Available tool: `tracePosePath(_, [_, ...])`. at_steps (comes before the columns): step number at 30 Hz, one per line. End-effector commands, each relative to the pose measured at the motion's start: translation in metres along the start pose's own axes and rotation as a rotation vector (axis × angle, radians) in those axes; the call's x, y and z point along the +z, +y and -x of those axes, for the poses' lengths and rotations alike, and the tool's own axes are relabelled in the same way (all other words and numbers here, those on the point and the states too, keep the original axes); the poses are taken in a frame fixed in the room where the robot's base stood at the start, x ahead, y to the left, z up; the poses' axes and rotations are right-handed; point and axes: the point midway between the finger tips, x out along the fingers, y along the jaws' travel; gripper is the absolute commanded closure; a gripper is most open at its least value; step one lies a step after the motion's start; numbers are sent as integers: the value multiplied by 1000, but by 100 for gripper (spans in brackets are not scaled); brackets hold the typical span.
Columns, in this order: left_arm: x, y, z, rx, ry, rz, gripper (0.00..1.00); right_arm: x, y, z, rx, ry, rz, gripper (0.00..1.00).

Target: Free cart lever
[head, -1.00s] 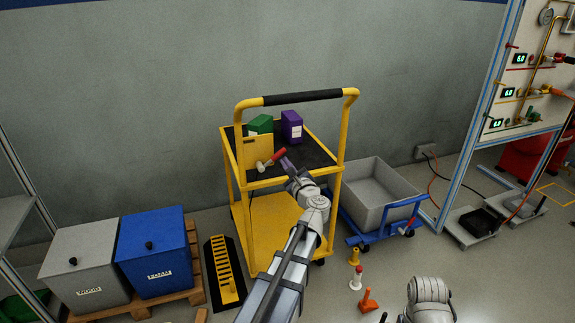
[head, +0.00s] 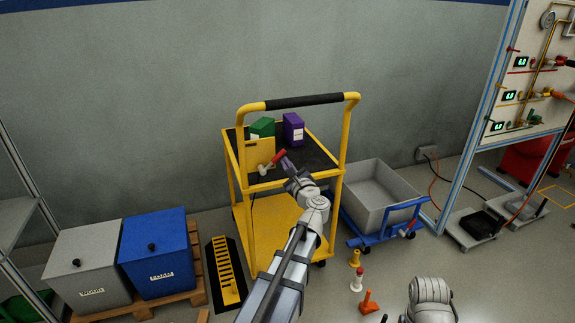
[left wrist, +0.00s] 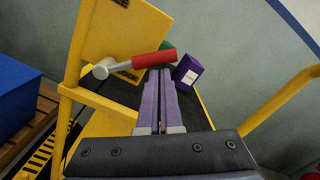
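The yellow cart (head: 245,185) stands against the wall. Its lever (head: 279,156) has a red grip and a pale hub on a yellow plate (head: 257,150) at the cart's front. In the left wrist view the lever (left wrist: 152,60) points right and slightly up from its hub. My left gripper (head: 286,160) is at the cart's front, just beside the red grip. In the left wrist view its purple fingers (left wrist: 160,74) lie close together with nothing seen between them. Their tips are by the lower edge of the grip; I cannot tell whether they touch. My right gripper is out of view.
A green box (head: 262,127) and a purple box (head: 293,128) stand on the cart's top. A grey tub (head: 375,195) on a blue trolley is to the right. Grey (head: 88,268) and blue (head: 155,252) bins stand left. Small coloured pieces (head: 357,279) stand on the floor.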

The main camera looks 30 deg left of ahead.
Motion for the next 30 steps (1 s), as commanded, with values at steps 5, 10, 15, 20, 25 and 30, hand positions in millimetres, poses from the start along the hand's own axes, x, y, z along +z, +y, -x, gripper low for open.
tracePosePath(5, [14, -2, 0, 3, -2, 46, 100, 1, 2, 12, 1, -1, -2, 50])
tracePosePath(10, [26, -1, -1, 8, -3, 139, 100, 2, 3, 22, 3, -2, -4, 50])
tracePosePath(15, [38, 3, -1, 7, -3, 137, 100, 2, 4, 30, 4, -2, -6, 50])
tracePosePath(20, [47, 7, -2, 7, -3, 137, 100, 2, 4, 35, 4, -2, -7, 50])
tracePosePath(25, [55, 12, -2, 8, -3, 137, 100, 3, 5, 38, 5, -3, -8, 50])
tracePosePath(30, [60, 16, -2, 7, -1, 137, 100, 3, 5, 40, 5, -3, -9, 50])
